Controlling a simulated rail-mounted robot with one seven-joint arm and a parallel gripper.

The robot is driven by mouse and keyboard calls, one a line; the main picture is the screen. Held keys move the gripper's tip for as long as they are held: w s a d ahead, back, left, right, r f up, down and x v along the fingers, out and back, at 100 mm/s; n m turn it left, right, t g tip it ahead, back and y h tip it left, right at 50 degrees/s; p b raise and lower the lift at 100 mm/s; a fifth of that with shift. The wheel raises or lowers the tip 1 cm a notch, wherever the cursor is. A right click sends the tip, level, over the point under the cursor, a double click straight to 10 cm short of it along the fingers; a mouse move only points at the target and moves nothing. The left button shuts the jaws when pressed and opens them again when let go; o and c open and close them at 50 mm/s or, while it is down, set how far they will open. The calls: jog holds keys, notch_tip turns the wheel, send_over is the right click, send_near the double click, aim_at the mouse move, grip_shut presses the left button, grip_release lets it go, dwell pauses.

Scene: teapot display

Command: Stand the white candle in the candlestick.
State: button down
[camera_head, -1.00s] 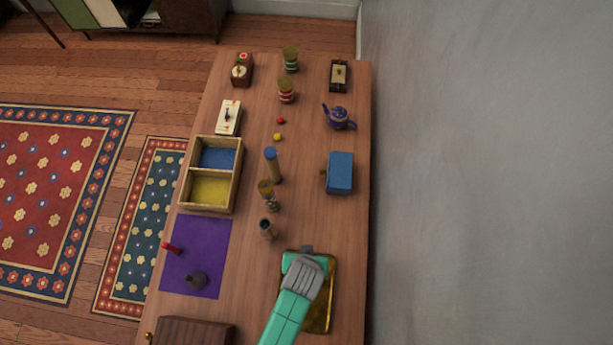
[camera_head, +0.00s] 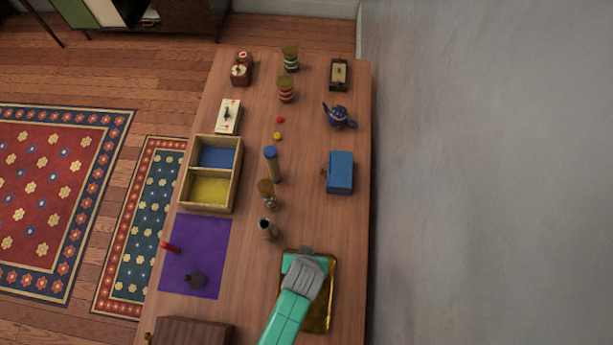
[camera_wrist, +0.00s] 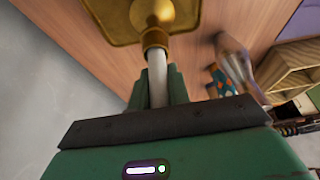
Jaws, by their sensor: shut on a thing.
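The white candle (camera_wrist: 157,78) is between the green fingers of my gripper (camera_wrist: 158,88) in the wrist view. My gripper is shut on it. The candle's far end meets the cup of the brass candlestick (camera_wrist: 155,38); whether it sits inside the cup or only touches the rim, I cannot tell. Candle and cup look roughly in line. In the head view my gripper (camera_head: 303,260) is over the gold tray (camera_head: 326,318) near the front of the table. The hand hides the candle and candlestick there.
A small grey vase (camera_head: 268,231) stands left of my gripper. A purple mat (camera_head: 205,245) with a red item (camera_head: 171,246) and a dark pot (camera_head: 197,280) lies farther left. A blue box (camera_head: 340,172) stands beyond. A wall (camera_head: 480,180) runs along the right.

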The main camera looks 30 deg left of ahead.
jog(key=c, duration=1.2)
grip_release()
jog(key=shift+c, duration=0.2)
jog(key=p+v, duration=0.1)
jog(key=v, duration=0.6)
jog(key=shift+s+r, duration=0.15)
jog(key=shift+r, duration=0.2)
jog(key=shift+d, duration=0.1)
